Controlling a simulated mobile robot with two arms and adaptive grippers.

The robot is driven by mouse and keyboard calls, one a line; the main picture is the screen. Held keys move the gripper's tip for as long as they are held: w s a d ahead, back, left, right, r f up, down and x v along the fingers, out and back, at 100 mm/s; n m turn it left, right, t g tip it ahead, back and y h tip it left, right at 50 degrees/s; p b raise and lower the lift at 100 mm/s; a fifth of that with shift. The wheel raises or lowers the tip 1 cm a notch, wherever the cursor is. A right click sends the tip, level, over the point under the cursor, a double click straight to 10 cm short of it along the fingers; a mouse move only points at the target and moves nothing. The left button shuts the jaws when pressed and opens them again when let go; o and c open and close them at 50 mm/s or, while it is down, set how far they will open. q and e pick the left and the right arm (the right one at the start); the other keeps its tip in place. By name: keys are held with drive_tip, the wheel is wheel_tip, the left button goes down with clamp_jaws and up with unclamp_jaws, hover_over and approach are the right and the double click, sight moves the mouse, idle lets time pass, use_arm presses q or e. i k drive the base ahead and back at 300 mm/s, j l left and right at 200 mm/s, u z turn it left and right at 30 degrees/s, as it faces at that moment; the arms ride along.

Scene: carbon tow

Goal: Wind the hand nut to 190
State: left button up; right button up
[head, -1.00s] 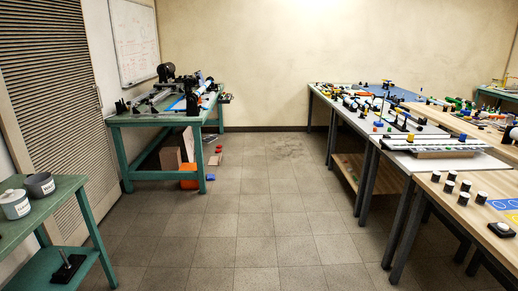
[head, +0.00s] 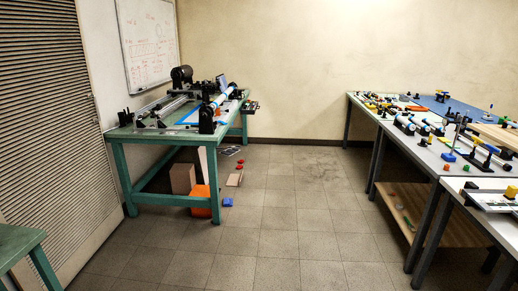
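I cannot make out the hand nut at this distance. A winding machine with black end blocks, rails and a pale blue-white tube (head: 222,97) stands on the green bench (head: 165,133) against the back left wall. A black round part (head: 182,75) sits at its far left end. Several small parts lie on the tables at the right, too small to tell apart. Neither of my grippers shows in the head view.
Tiled floor (head: 270,210) is open between the green bench and the right-hand tables (head: 450,168). A green table corner (head: 18,245) juts in at lower left. An orange bin (head: 202,200), a cardboard box (head: 183,178) and red and blue pieces lie under and beside the bench.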

sight(203, 114)
drive_tip(key=i+u, duration=0.25)
drive_tip(key=i, duration=0.6)
drive_tip(key=i+l+u, duration=0.25)
drive_tip(key=i, duration=0.65)
drive_tip(key=j, duration=0.1)
